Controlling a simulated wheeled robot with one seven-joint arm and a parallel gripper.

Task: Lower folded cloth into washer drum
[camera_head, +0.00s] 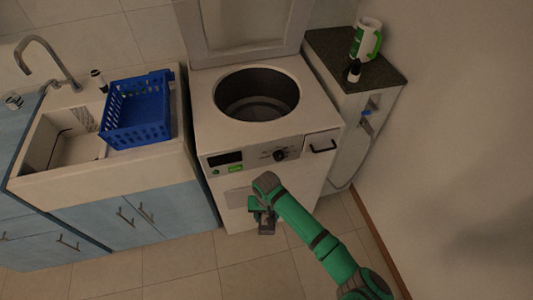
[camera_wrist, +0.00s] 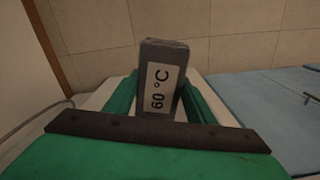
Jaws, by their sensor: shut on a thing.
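The washer (camera_head: 215,125) is white, with its lid (camera_head: 245,25) raised. Its round drum (camera_head: 258,100) is open at the top and looks empty, though its bottom is dark. My green gripper (camera_head: 262,212) is in front of the washer's front face, nearer than the drum opening and outside it. The cloth stands up between the two green fingers. In the head view only a small grey part of it (camera_head: 267,228) shows.
A sink counter (camera_head: 60,185) with a blue basket (camera_head: 138,115) is left of the washer. A dark-topped cabinet (camera_head: 385,75) with a green and white bottle (camera_head: 366,38) is at its right. The tiled floor (camera_head: 180,265) in front is clear.

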